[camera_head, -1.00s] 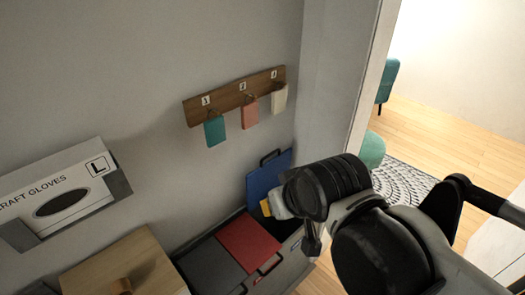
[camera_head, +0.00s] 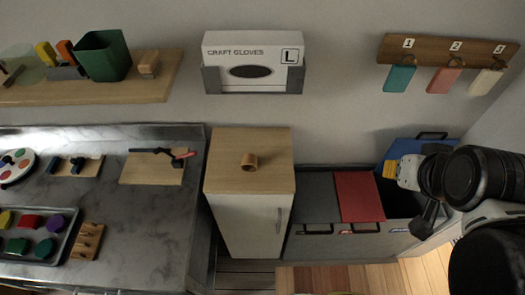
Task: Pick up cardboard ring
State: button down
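The cardboard ring (camera_head: 249,162) is a small brown ring on the wooden top of a narrow white cabinet (camera_head: 221,178), just below the glove box. My gripper (camera_head: 424,212) is at the right, over the grey bins and well apart from the ring. Its dark fingers point down and left, and the frames do not show clearly whether they are open or shut. I see nothing clearly held in it.
A glove box (camera_head: 250,62) hangs above the cabinet. To the left is a marble counter (camera_head: 110,207) with trays and tools, under a wooden shelf (camera_head: 150,90). Grey bins (camera_head: 312,245) with a red lid (camera_head: 358,197) stand right of the cabinet.

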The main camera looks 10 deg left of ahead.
aim_at(249, 162)
jog(key=u, duration=1.25)
